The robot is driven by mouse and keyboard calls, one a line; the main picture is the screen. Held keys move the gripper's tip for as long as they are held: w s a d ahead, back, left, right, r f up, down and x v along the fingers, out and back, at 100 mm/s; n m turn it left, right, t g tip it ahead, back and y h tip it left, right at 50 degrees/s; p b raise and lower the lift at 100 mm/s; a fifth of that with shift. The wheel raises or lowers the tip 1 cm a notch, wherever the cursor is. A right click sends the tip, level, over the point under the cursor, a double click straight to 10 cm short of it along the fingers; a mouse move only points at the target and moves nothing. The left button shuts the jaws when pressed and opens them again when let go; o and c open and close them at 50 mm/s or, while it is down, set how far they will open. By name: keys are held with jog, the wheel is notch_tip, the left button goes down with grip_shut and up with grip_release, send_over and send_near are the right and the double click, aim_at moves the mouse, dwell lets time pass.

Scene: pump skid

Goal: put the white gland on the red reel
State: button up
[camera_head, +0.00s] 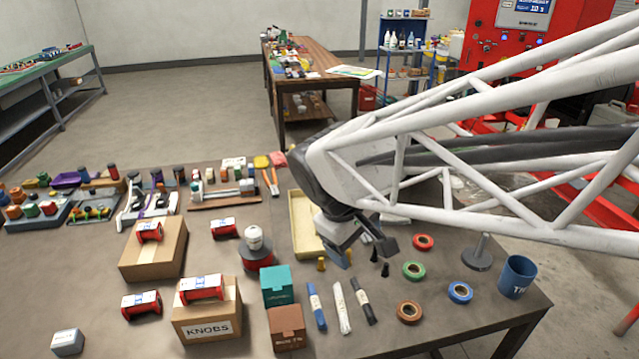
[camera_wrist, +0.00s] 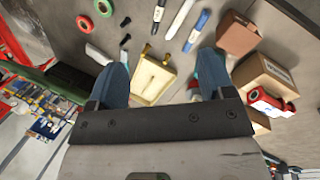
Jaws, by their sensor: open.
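The white gland (camera_head: 253,238), a small pale domed fitting, stands upright on the dark top of the red reel (camera_head: 259,262) in the head view. The reel lies flat on the table behind the teal box. My gripper (camera_head: 360,252) is to the right of them, apart from both, over the front end of the cream tray. In the wrist view my gripper (camera_wrist: 163,62) has its two blue fingers spread wide, with nothing held between them. I cannot make out the gland or the reel in the wrist view.
A teal box (camera_head: 277,286) and a brown box (camera_head: 287,328) stand in front of the reel. The cream tray (camera_head: 300,217) is right of it. Markers (camera_head: 341,307), tape rolls (camera_head: 413,270) and a blue cup (camera_head: 517,276) are further right. Cardboard boxes (camera_head: 207,318) carry red-and-white cylinders (camera_head: 201,288).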

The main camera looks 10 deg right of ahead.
jog(key=s+d+r+m+t+y, duration=0.1)
jog(key=s+d+m+y, duration=0.1)
jog(key=s+m, duration=0.4)
jog(key=shift+s+r+t+y, duration=0.35)
jog(key=shift+s+y, duration=0.35)
jog(key=shift+s, duration=0.8)
